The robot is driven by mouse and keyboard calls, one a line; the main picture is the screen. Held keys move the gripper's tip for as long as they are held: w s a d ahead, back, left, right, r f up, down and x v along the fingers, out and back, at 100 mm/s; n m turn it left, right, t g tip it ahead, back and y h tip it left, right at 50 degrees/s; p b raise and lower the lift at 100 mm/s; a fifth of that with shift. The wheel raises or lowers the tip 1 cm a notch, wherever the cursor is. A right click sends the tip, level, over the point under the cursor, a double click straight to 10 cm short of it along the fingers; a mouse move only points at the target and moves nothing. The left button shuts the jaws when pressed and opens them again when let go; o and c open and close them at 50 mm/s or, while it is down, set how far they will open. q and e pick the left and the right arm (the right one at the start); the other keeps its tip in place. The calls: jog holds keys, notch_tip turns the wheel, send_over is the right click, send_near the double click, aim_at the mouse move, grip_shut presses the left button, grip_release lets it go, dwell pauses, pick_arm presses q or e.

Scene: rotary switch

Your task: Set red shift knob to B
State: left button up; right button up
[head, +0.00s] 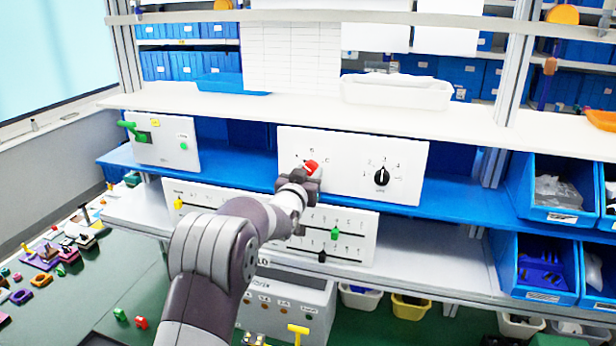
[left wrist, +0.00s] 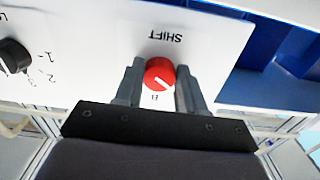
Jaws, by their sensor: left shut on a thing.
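The red shift knob (head: 311,167) is on the left part of a white panel (head: 352,150), with small letters around it, including a C to its right. My left gripper (head: 303,178) is at the knob and partly covers it. In the left wrist view, the picture is upside down and the red knob (left wrist: 160,75) is between the two fingers of my left gripper (left wrist: 160,86), which is shut on it. The white mark on the knob slants to the lower right there, beside the letter below the knob. My right gripper is not in view.
A black numbered knob (head: 382,176) is to the right on the same panel. A slider panel (head: 362,222) is below, and a box with a green lever (head: 133,131) is at the left. Blue bins (head: 545,215) stand at the right.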

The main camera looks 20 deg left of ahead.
pick_arm(q)
jog(key=m+b, duration=0.7)
jog(key=b, duration=0.3)
jog(key=shift+a, duration=0.15)
jog(key=shift+r+m+b, duration=0.15)
jog(key=shift+m+b, duration=0.75)
jog(key=shift+m, duration=0.2)
jog(key=shift+r+m+b, duration=0.1)
jog(key=shift+m+b, duration=0.45)
jog(key=shift+m, duration=0.45)
